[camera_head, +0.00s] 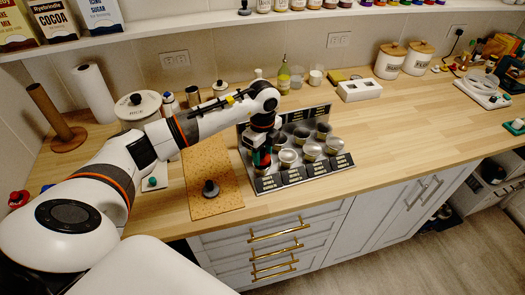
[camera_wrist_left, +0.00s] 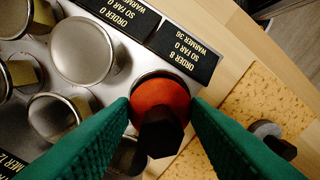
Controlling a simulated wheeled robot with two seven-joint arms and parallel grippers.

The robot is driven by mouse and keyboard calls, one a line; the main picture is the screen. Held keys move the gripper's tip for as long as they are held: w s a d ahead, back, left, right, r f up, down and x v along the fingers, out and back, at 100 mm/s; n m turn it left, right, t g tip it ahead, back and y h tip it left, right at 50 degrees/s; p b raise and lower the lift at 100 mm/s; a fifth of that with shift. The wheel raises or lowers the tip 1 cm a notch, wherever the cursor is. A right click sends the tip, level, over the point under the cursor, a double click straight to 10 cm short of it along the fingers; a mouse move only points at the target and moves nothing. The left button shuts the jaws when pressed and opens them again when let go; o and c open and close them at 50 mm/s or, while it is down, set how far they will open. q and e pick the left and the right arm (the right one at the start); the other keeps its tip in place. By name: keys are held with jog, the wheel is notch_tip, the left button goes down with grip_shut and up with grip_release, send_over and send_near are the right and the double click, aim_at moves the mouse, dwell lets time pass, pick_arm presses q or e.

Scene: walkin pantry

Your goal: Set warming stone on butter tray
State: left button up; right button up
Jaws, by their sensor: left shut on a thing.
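The butter tray, as I take it, is the metal tray (camera_head: 316,172) on the counter, holding several metal cups with black label plates along its edges; it also shows in the left wrist view (camera_wrist_left: 32,47). My left gripper (camera_head: 262,158) is over the tray's left part. In the left wrist view its green fingers (camera_wrist_left: 160,118) are shut on a red-orange round piece with a black hexagonal knob (camera_wrist_left: 163,95), seemingly the warming stone. The piece is beside a label plate and a cup. I cannot tell whether it touches the tray. My right gripper is not in view.
A cork mat (camera_head: 207,160) lies left of the tray, with a dark-knobbed weight (camera_head: 210,188) on it. A lidded pot (camera_head: 138,107), a paper roll (camera_head: 95,92) and bottles stand behind. A white box (camera_head: 359,91) is at the back. The counter right of the tray is clear.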

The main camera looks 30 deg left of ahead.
pick_arm(q)
jog(key=shift+f+b, duration=0.3)
jog(key=shift+f, duration=0.2)
dwell(0.4)
jog(key=o, duration=1.1)
notch_tip(320, 180, up, 11)
jog(key=shift+f+b, duration=0.1)
jog(key=shift+b, duration=1)
jog(key=shift+r, duration=0.7)
